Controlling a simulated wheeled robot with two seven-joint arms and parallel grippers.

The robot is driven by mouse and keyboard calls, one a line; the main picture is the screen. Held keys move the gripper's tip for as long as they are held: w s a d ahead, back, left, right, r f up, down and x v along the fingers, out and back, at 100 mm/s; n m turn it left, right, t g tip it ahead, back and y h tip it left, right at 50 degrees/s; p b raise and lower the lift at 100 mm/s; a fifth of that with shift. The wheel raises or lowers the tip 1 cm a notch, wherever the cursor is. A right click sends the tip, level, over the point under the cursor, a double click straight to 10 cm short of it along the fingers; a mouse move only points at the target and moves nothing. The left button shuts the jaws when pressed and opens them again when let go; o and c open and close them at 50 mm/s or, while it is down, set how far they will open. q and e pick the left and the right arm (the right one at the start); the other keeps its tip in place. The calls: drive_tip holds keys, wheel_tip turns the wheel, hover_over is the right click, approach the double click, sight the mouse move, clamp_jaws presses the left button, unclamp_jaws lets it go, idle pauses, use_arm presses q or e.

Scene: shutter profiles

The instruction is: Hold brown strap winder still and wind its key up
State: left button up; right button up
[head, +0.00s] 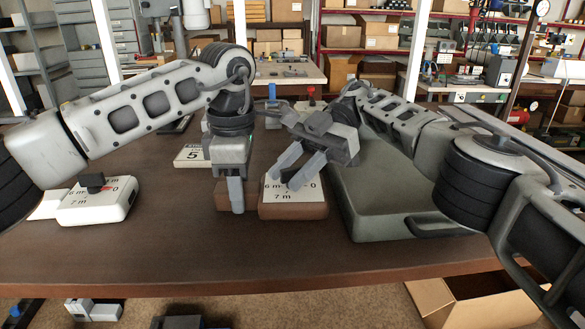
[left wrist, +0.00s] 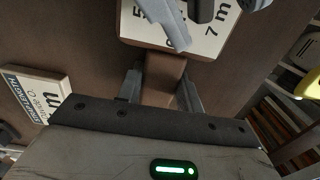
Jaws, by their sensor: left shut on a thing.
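The brown strap winder (head: 293,211) lies on the table with a white dial face marked 6 m, 7 m and 0. It also shows in the left wrist view (left wrist: 208,54). My left gripper (head: 237,205) points down and is shut on the brown block (left wrist: 164,78) at the winder's left side; its fingers show on both sides of it in the left wrist view. My right gripper (head: 285,180) is tilted over the dial, its two fingers apart.
A white winder (head: 97,203) with a black key stands at the left. A large grey-green tray (head: 400,224) is close on the right. The table front (head: 200,265) is clear.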

drive_tip(key=shift+a+f+m+y, duration=0.1)
drive_tip(key=shift+f+m+y, duration=0.1)
drive_tip(key=shift+m+y, duration=0.15)
drive_tip(key=shift+r+m+t+y, duration=0.15)
drive_tip(key=shift+m+t+y, duration=0.15)
drive_tip(key=shift+m+t, duration=0.35)
drive_tip(key=shift+r+m+t+y, duration=0.15)
drive_tip(key=shift+m+t+y, duration=0.2)
drive_tip(key=shift+t, duration=0.4)
drive_tip(key=m+t+y, duration=0.1)
drive_tip(key=m+t, duration=0.4)
drive_tip(key=shift+t, duration=0.3)
drive_tip(key=v, duration=1.2)
drive_tip(key=s+a+r+n+g+y, duration=0.2)
drive_tip(key=s+a+n+g, duration=0.15)
drive_tip(key=s+a, duration=0.25)
drive_tip(key=s+a+r+n+g+y, duration=0.1)
drive_tip(key=s+a+r+n+g, duration=0.2)
drive_tip(key=s+a+g, duration=0.3)
drive_tip(key=s+a+r+n+g, duration=0.3)
drive_tip(key=s+r+g, duration=0.4)
drive_tip(key=s, duration=0.5)
drive_tip(key=shift+s+a+r+n, duration=0.15)
drive_tip(key=shift+s+a+n, duration=0.1)
drive_tip(key=shift+n, duration=0.55)
